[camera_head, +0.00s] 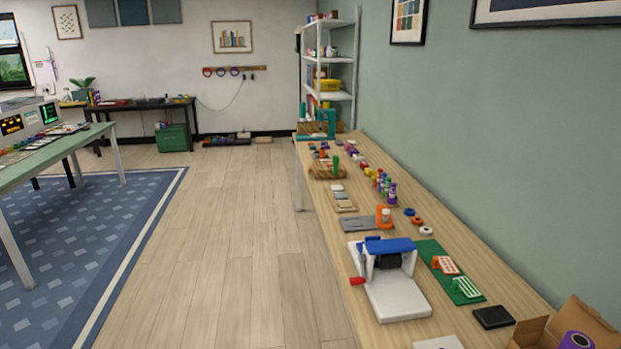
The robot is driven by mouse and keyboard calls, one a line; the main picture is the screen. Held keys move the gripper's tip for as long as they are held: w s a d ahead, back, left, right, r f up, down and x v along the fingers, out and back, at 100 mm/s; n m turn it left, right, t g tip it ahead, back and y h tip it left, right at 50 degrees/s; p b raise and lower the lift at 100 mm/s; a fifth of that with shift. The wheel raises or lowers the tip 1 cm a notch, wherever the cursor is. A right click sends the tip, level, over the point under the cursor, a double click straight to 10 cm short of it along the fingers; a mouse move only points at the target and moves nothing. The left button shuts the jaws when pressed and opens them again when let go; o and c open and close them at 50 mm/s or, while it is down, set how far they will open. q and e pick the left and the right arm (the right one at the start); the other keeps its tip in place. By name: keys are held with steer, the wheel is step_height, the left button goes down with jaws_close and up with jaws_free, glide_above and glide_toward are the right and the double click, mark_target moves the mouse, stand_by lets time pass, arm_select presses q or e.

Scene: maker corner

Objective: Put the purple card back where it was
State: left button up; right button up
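I cannot make out a purple card anywhere in the head view. Purple shows on a roll (577,341) in an open cardboard box (597,318) at the bottom right, and on a small bottle (392,194) among several coloured ones on the long wooden bench (465,220). Small flat items lie along the green-topped table (45,168) at the left, but they are too small to tell apart. Neither of my grippers is in view.
On the bench stand a white machine with a blue top (397,295), a green mat (427,249) with small racks, and a black box (493,317). A white shelf (356,60) stands behind. Wooden floor (225,240) is clear between bench and blue rug (110,235).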

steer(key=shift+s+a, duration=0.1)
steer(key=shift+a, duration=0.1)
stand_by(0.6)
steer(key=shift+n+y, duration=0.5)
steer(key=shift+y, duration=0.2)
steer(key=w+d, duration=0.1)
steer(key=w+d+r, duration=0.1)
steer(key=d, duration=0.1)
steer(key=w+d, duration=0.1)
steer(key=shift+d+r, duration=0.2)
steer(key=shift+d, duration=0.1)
